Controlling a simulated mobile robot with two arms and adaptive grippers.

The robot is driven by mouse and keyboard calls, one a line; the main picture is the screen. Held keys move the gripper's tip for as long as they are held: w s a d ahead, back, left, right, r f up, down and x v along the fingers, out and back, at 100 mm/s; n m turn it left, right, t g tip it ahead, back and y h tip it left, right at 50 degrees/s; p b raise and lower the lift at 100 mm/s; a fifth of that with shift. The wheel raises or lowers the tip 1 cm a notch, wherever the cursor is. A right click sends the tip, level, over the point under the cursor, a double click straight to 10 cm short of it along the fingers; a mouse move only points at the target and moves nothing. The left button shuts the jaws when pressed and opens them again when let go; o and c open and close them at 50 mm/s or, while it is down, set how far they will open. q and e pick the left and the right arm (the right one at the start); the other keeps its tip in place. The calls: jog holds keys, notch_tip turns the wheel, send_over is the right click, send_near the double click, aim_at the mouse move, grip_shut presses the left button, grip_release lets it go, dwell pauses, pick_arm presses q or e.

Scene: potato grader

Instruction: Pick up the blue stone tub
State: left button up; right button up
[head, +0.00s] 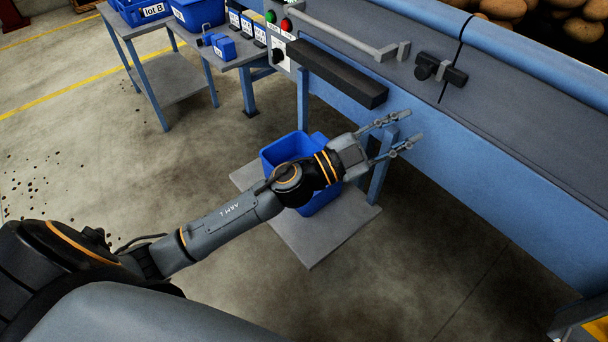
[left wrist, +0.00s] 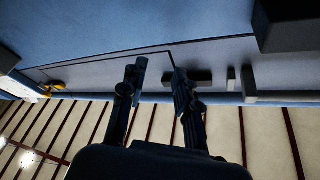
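A blue tub (head: 285,150) stands on a low grey board beside the blue machine in the head view. My left arm passes over it and hides much of it. No label shows on it, so I cannot tell if it is the stone tub. My left gripper (head: 414,125) is beyond the tub to its right, higher up, near the machine's blue side panel. Its fingers are apart with nothing between them. The left wrist view also shows the open gripper (left wrist: 160,68) facing the machine. My right gripper is not in view.
The blue machine (head: 480,150) fills the right, with a black bar (head: 337,75) and a grey rail (head: 335,32) sticking out. The grey board (head: 315,245) lies under the tub. Tables at the upper left carry blue bins (head: 198,14).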

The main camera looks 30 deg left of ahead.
pick_arm(q)
jog(key=s+f+m+g+y, duration=0.1)
jog(key=s+f+m+g, duration=0.3)
jog(key=f+m+g, duration=0.8)
jog(key=w+a+f+n+g+y+b, duration=0.15)
jog(key=a+n+g+y, duration=0.3)
jog(key=a+y, duration=1.45)
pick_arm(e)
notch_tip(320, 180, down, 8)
pick_arm(q)
jog(key=a+f+h, duration=0.2)
jog(key=f, duration=0.2)
jog(key=a+f+h+b, duration=0.1)
jog(key=a+f+h, duration=0.1)
jog(key=f, duration=0.2)
jog(key=a+f+h, duration=0.2)
jog(key=f, duration=0.2)
jog(key=shift+w+a+n+t+b, duration=0.25)
jog(key=shift+w+a+n+b, duration=0.05)
jog(key=shift+a+n+b, duration=0.05)
jog(key=shift+f, duration=0.6)
jog(key=shift+r, duration=0.1)
grip_shut()
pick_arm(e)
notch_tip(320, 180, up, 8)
